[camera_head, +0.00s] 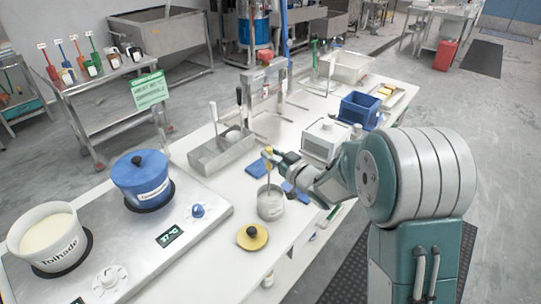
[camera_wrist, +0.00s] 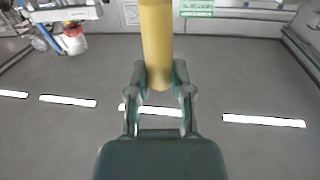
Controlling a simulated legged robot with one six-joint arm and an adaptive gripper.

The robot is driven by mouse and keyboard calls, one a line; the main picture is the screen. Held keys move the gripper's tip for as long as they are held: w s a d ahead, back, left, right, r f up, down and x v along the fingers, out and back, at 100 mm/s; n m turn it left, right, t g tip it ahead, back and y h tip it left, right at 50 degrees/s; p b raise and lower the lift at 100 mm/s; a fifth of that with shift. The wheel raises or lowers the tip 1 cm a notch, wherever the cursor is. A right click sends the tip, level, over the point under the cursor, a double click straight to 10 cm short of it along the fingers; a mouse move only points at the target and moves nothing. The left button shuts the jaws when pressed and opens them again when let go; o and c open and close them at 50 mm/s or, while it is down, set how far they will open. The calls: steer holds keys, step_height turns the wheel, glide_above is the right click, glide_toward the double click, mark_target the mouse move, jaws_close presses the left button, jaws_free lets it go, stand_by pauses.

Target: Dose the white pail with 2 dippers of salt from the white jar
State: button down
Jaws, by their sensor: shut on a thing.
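My gripper (camera_head: 272,160) is shut on the yellow handle of a dipper (camera_wrist: 157,45). In the head view the dipper's thin shaft (camera_head: 268,177) runs down toward the mouth of the pale grey-white jar (camera_head: 270,205), which stands open on the table below my gripper. The dipper's bowl is hidden, and I cannot tell whether it holds salt. A yellow lid with a dark knob (camera_head: 252,237) lies on the table in front of the jar. The white pail (camera_head: 48,243), marked with dark lettering and holding a creamy content, stands on the left hot plate.
A blue lidded pot (camera_head: 143,178) stands on the stove (camera_head: 185,235) between pail and jar. A metal tray box (camera_head: 222,150) with upright tools is behind the jar. A white device (camera_head: 325,140) and a blue crate (camera_head: 360,110) stand to the right. Blue cloths lie near the jar.

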steer(key=shift+r, duration=5.55)
steer(key=shift+f, duration=0.15)
